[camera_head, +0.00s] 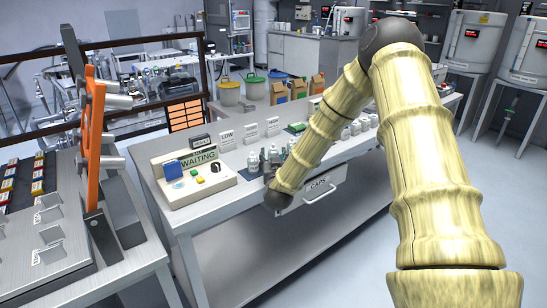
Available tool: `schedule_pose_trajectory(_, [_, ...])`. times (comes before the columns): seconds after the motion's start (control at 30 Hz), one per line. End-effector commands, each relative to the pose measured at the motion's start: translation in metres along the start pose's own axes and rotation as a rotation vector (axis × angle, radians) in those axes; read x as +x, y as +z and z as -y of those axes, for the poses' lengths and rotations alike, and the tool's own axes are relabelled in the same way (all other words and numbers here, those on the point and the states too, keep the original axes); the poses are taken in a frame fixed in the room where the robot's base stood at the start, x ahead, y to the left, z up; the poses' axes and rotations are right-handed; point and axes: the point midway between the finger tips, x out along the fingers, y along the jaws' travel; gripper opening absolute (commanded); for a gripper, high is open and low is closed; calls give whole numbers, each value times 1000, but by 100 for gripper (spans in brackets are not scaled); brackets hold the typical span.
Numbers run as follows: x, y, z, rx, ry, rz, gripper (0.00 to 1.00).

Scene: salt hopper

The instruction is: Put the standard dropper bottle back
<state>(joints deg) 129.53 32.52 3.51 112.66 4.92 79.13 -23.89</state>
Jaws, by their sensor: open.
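Several small grey-green dropper bottles stand close together on the long bench; one of these bottles (253,162) is at the left of the group. I cannot tell which is the standard one, as they are small and partly hidden. My gripper (269,174) is small and dark at the end of my bamboo-textured arm, at the bench's front edge, right beside the bottles. It is open, and its fingertips are hard to make out. Whether a bottle lies between the fingers cannot be seen.
A control box with a WAITING sign (199,157) stands left of the bottles on the bench (212,200). White label stands (251,134) line the back. A drawer marked CAPS (318,187) is below. My arm hides part of the bench; an orange lever (93,140) stands left.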

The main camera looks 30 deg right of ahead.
Motion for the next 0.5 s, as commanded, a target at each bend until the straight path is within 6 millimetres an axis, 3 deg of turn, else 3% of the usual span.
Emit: schedule_pose_trajectory(0.5, [-89, 1, 0, -1, -1, 0, 55])
